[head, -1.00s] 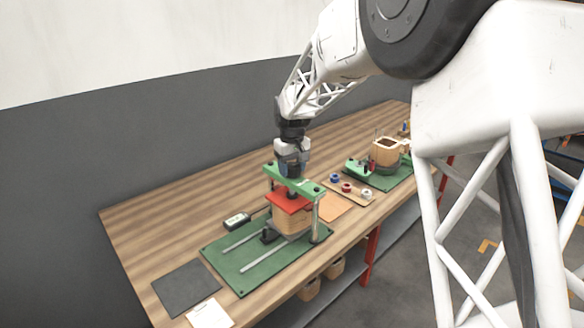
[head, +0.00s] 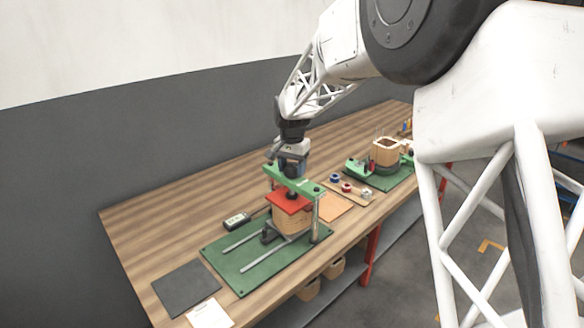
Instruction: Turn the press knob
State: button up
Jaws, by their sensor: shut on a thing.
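The press stands on a green base plate (head: 225,262) with two rails. It has a green crossbar (head: 308,186) on posts and a red plate (head: 289,201) below it. A wooden coil block (head: 289,220) sits under the red plate. My gripper (head: 292,172) points down onto the top of the crossbar, shut on the press knob. The knob itself is mostly hidden by the fingers.
A second green fixture (head: 386,182) with a wooden coil (head: 385,152) stands farther back right. Several coloured spools (head: 347,188) lie between them. A small black meter (head: 237,220), a dark mat (head: 187,288) and a white card (head: 209,314) lie at left and front. The bench's left back is clear.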

aim_at(292, 166)
jog(key=m, duration=1.2)
jog(key=shift+m, duration=0.4)
jog(key=m, duration=1.3)
jog(key=o, duration=0.9)
jog(key=shift+r, duration=0.1)
jog(key=shift+r, duration=3.85)
